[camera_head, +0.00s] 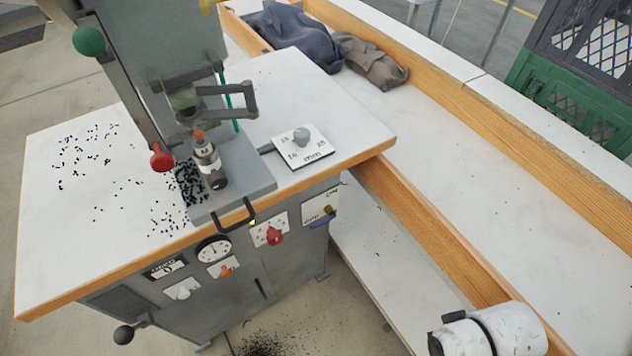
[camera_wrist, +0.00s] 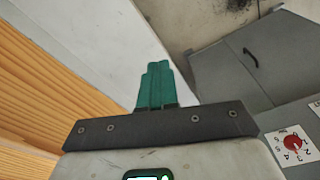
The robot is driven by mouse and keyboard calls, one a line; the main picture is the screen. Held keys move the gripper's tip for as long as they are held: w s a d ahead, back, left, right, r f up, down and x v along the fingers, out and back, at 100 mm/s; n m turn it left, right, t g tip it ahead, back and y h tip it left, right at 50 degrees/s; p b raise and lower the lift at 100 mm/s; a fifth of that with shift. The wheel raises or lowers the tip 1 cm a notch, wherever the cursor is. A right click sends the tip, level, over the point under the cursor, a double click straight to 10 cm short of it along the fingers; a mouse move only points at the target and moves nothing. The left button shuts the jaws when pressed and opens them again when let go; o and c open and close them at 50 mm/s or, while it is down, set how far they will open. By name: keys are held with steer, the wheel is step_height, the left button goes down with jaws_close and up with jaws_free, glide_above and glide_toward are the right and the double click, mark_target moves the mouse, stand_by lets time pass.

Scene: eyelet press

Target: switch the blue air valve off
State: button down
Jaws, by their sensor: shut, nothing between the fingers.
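The blue air valve handle (camera_head: 322,221) is on a white plate (camera_head: 337,196) at the right end of the press cabinet's front. The handle lies nearly level, slanting slightly, beside a small brass-coloured part. Lettering that looks like OFF is at the plate's lower left, and the handle partly crowds it. My gripper's green fingers (camera_wrist: 157,84) are pressed together and empty in the wrist view. The blue valve does not show there. In the head view, part of my white and black arm is at the lower right, apart from the valve; the fingertips are not visible.
A red selector knob (camera_head: 274,236) is left of the valve; it also shows in the wrist view (camera_wrist: 293,146). A gauge (camera_head: 214,250) and small knobs are further left. The wood-edged bench (camera_head: 480,130) and a low white shelf (camera_head: 380,270) stand to the right.

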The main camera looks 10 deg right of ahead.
steer(key=w+a+m+t+y+b, duration=0.3)
steer(key=w+a+m+t, duration=0.15)
steer(key=w+m, duration=0.4)
steer(key=m+t+y+b, duration=0.2)
steer(key=m+t+y, duration=0.1)
steer(key=m+t, duration=0.3)
glide_toward(318, 225)
steer(key=shift+m+g, duration=0.35)
steer(key=shift+g, duration=0.4)
steer(key=x, duration=0.2)
steer(key=b+x, duration=0.1)
steer(key=x, duration=0.1)
steer(key=r+x, duration=0.1)
steer(key=x, duration=0.1)
steer(key=shift+w+f+b, duration=0.25)
steer(key=shift+w+b, duration=0.15)
steer(key=shift+w, duration=0.25)
steer(key=shift+a, duration=0.1)
steer(key=h+p, duration=0.1)
steer(key=f+n+p, duration=0.1)
steer(key=p, duration=0.1)
steer(key=shift+s+a+f+h, duration=0.1)
steer(key=shift+a+f+h, duration=0.25)
steer(key=shift+h, duration=0.05)
steer(key=shift+r+p, duration=0.1)
steer(key=shift+p, duration=0.25)
